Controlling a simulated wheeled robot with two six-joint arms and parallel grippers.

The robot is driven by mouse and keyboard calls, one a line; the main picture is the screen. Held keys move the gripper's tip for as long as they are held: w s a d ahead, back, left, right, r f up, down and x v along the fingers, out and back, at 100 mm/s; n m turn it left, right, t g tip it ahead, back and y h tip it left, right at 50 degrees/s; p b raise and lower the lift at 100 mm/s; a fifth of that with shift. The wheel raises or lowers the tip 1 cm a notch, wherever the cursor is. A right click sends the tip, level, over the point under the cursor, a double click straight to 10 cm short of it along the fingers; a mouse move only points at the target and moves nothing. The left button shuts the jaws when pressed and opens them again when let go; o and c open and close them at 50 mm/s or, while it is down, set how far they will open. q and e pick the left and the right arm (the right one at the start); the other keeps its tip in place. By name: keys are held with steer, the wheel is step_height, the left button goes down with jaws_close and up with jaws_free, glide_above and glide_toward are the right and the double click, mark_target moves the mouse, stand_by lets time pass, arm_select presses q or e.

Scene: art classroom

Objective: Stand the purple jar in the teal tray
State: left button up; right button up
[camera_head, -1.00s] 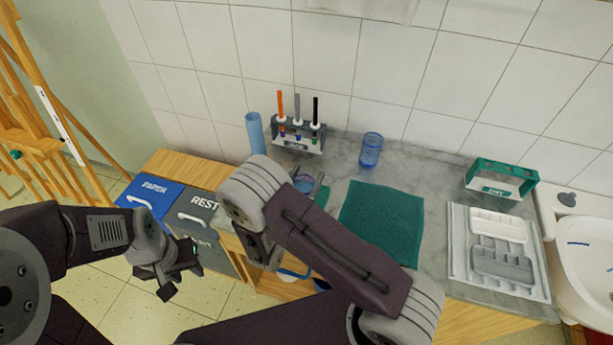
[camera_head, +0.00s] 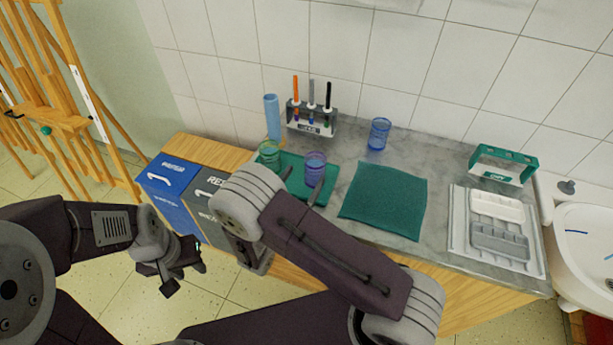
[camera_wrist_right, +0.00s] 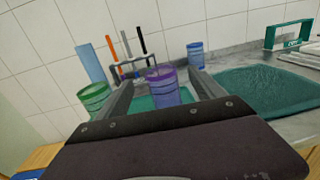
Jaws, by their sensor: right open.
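The purple jar (camera_head: 315,169) stands upright on the teal tray (camera_head: 292,188), near its right side. A green jar (camera_head: 269,153) stands at the tray's left. My right gripper (camera_head: 303,184) is open on the near side of the purple jar. In the right wrist view the purple jar (camera_wrist_right: 162,88) shows beyond and between the spread fingers (camera_wrist_right: 163,92), with no clear contact. The tray also shows behind the fingers (camera_wrist_right: 143,104); my arm hides its near part. My left gripper (camera_head: 183,274) hangs away from the counter at the left, its jaws unclear.
A blue jar (camera_head: 379,134), a light-blue cylinder (camera_head: 272,117) and a marker rack (camera_head: 311,121) stand near the wall. A teal cloth (camera_head: 385,200) lies right of the tray. Farther right are a white organiser (camera_head: 457,232), a green-framed holder (camera_head: 502,165) and a sink (camera_head: 590,235).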

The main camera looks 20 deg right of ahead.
steer(key=s+d+f+m+g+h, duration=0.1)
steer(key=s+d+m+g, duration=1)
steer(key=s+d+g, duration=0.15)
steer(key=s+a+f+m+g+y, duration=0.3)
steer(key=s+a+m+g+y, duration=0.1)
steer(key=s+m+y, duration=0.5)
steer(key=w+a+r+m+t+y, duration=0.2)
steer(key=w+a+m+t+y, duration=0.1)
steer(key=m, duration=0.5)
steer(key=shift+w+a+r+t+y, duration=0.2)
steer(key=shift+w+a+t+y, duration=0.3)
steer(key=shift+w, duration=0.3)
